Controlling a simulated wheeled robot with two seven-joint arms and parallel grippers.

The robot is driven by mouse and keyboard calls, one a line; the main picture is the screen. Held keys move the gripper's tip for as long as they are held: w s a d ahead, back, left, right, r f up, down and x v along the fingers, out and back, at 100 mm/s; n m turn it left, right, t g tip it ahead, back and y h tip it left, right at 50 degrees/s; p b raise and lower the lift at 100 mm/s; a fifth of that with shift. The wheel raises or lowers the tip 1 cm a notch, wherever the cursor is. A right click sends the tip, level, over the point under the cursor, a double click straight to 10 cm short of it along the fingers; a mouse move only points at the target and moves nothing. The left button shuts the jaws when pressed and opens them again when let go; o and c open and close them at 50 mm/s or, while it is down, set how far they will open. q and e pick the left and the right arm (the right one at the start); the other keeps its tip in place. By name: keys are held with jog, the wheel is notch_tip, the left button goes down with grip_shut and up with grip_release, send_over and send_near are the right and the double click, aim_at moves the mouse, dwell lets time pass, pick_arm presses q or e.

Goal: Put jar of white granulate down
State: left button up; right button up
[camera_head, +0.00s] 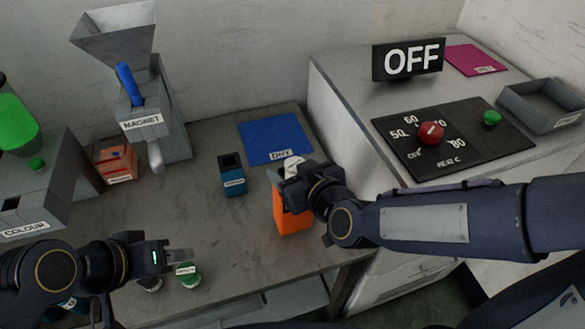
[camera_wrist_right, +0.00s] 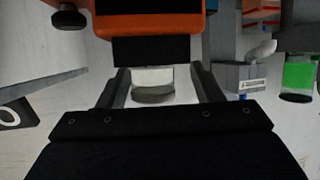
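The jar of white granulate (camera_wrist_right: 153,78) shows in the right wrist view, which is upside down, between the fingers of my right gripper (camera_wrist_right: 160,85). A gap shows between the jar and at least one finger. The jar's pale top (camera_head: 293,162) shows in the head view beside my right gripper (camera_head: 287,174). The jar is at the dark upper part of an orange unit (camera_head: 292,217) and seems to stand on it; the hand partly hides the contact. My left gripper (camera_head: 181,256) is low at the left, above a green-lidded jar (camera_head: 189,275); its opening is unclear.
A blue box (camera_head: 232,178) stands left of the orange unit, before a blue DRY mat (camera_head: 274,141). The MAGNET machine (camera_head: 168,125) and a COLOUR machine (camera_head: 58,165) are at the left. A heater panel (camera_head: 455,140) lies on the right counter.

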jog(key=shift+r+p, duration=0.25)
jog(key=shift+p, duration=0.05)
jog(key=p+v, duration=0.3)
jog(key=v, duration=0.9)
jog(key=s+d+f+m+g+h, duration=0.1)
jog(key=s+d+m+g, duration=0.2)
jog(key=d, duration=0.4)
jog(key=s+d+f+m+g+h, duration=0.2)
jog(key=s+d+m+g, duration=0.1)
jog(key=d, duration=0.5)
jog(key=shift+s+m, duration=0.9)
jog(key=shift+s, duration=0.2)
